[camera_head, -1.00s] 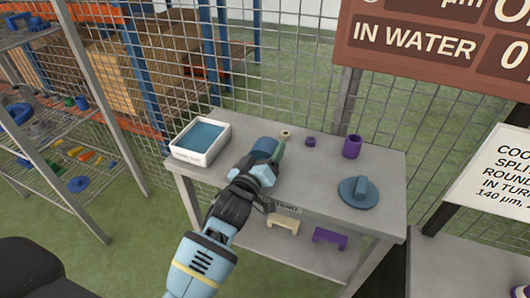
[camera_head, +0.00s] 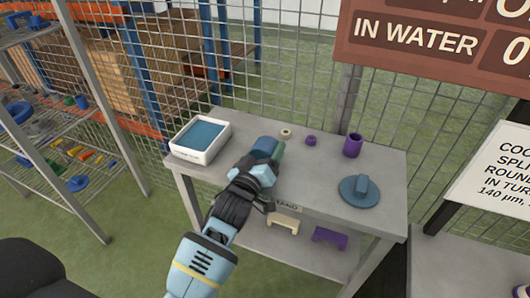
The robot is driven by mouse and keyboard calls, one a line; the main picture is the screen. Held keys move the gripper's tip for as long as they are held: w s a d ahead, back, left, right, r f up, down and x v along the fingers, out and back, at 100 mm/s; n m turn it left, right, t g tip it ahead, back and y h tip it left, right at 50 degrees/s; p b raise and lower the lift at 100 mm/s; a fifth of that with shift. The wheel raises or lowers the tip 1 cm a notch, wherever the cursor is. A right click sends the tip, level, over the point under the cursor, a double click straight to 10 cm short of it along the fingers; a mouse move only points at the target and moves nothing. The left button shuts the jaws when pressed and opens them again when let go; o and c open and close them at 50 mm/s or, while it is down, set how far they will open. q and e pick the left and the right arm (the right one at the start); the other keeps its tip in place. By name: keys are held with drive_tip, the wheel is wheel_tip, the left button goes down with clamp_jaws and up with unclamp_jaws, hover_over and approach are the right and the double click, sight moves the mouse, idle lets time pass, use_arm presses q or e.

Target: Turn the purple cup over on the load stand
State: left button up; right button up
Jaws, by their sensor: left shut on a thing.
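The purple cup (camera_head: 353,145) stands on the grey load stand (camera_head: 322,186), near its back right. A dark round opening seems to face up. My left gripper (camera_head: 268,160) is over the left middle of the stand, well left of the purple cup and apart from it. It is shut on a blue object (camera_head: 264,144), partly hidden by the gripper. A green piece (camera_head: 281,150) shows beside the blue object; I cannot tell whether it is separate. My right gripper is not in view.
A white bin with a blue inside (camera_head: 201,153) stands at the stand's left end. A cream ring (camera_head: 286,133) and a small purple ring (camera_head: 311,141) lie near the back. A blue disc with a handle (camera_head: 359,191) lies at the right. Wire mesh rises behind.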

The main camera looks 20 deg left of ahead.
use_arm(q)
drive_tip(key=shift+s+f, duration=0.2)
drive_tip(key=shift+f, duration=0.9)
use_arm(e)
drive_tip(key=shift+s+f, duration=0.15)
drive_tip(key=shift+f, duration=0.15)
use_arm(q)
drive_tip(key=o, duration=1.1)
drive_tip(key=shift+s+d, duration=0.1)
drive_tip(key=shift+s, duration=0.15)
drive_tip(key=s, duration=0.4)
drive_tip(key=s+r, duration=0.1)
drive_tip(key=shift+s+a, duration=0.2)
drive_tip(key=shift+s, duration=0.2)
drive_tip(key=shift+s+r, duration=0.2)
drive_tip(key=shift+s, duration=0.35)
drive_tip(key=shift+s+r, duration=0.1)
drive_tip(key=shift+r, duration=0.05)
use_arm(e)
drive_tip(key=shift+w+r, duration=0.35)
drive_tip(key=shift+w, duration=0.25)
